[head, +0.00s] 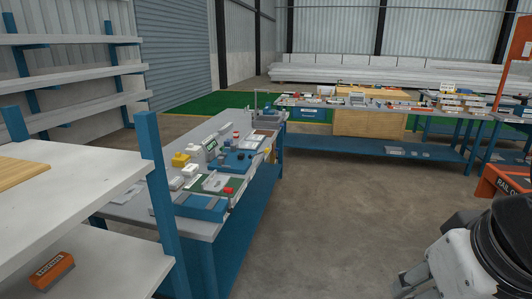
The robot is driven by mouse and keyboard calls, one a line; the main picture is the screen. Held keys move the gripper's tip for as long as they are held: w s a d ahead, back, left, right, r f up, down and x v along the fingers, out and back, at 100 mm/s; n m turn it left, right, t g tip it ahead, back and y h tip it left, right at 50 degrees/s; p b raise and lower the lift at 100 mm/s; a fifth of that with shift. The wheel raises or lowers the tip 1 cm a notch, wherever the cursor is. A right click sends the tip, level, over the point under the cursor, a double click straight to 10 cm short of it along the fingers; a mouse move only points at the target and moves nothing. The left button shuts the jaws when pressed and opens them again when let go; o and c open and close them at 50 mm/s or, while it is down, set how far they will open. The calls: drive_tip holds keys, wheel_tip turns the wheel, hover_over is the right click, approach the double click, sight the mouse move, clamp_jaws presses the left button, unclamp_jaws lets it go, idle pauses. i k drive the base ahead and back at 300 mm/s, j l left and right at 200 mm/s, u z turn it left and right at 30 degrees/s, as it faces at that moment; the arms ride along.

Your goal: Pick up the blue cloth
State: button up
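I cannot make out a blue cloth for certain. Part of my own arm shows at the lower right, but my gripper is out of view.
A white shelf unit with blue posts (160,200) stands close at the left, with an orange block (52,270) on its lower shelf. A second bench (375,107) with many items stands at the back. An orange cart (507,188) is at the right. The middle floor is clear.

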sight(228, 142)
drive_tip(key=i+z, duration=0.45)
drive_tip(key=i, duration=3.35)
drive_tip(key=i+u, duration=0.25)
drive_tip(key=i, duration=0.3)
drive_tip(key=i+l+u, duration=0.25)
drive_tip(key=i, duration=0.25)
drive_tip(key=i+u, duration=0.25)
drive_tip(key=u, duration=0.25)
drive_tip(key=i+u, duration=0.3)
drive_tip(key=u, duration=0.2)
drive_tip(key=i+l+u, duration=0.1)
drive_tip(key=i+u, duration=0.15)
drive_tip(key=u, duration=0.25)
drive_tip(key=i+l+u, duration=0.25)
drive_tip(key=u, duration=0.25)
